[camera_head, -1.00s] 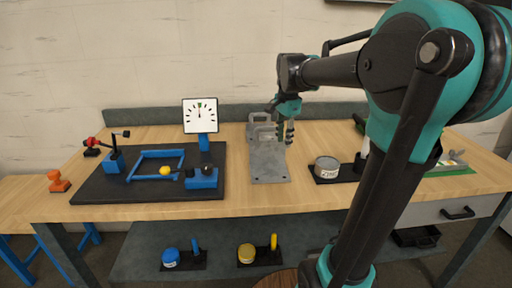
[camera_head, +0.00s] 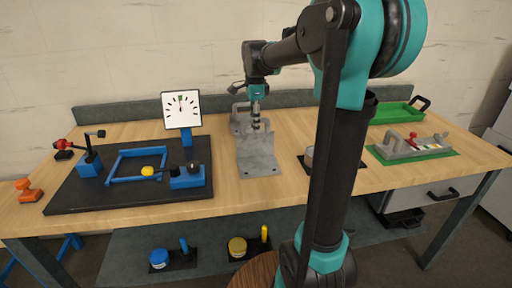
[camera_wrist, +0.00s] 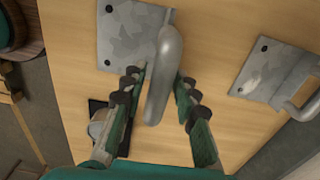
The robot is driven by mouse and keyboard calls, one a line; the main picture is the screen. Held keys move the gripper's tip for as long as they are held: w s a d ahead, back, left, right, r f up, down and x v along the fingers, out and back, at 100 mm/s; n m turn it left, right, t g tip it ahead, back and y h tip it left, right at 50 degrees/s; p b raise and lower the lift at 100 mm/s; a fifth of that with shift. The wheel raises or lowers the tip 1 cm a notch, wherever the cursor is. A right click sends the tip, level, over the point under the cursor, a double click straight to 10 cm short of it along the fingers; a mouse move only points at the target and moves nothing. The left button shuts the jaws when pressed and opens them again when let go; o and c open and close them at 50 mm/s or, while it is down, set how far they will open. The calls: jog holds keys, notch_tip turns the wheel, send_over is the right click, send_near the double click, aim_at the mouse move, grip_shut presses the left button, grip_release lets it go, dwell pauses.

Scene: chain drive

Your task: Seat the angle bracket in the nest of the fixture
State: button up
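A grey mottled metal angle bracket (camera_head: 259,160) lies on the bench right of the dark board. Two bolt holes show at its near end. In the wrist view its flat plate (camera_wrist: 128,38) is above and left of the fingers, and a smooth grey rounded bar (camera_wrist: 163,75) rises from it. My gripper (camera_head: 257,125) points down over the bracket; in the wrist view my gripper (camera_wrist: 159,98) is open, one finger each side of the bar, with gaps visible. A blue rectangular frame (camera_head: 143,151), apparently the fixture's nest, is on the dark board and empty inside.
A second grey plate (camera_wrist: 275,70) with a handle is behind the bracket. The dark board (camera_head: 90,203) also carries a dial gauge (camera_head: 182,108) and a blue clamp block (camera_head: 187,178) with a yellow-tipped lever. A tin (camera_head: 309,157), partly hidden by my arm, is right.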

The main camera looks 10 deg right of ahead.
send_over(255, 156)
jog(key=shift+w+f, duration=0.15)
jog(key=shift+f, duration=3.5)
grip_shut()
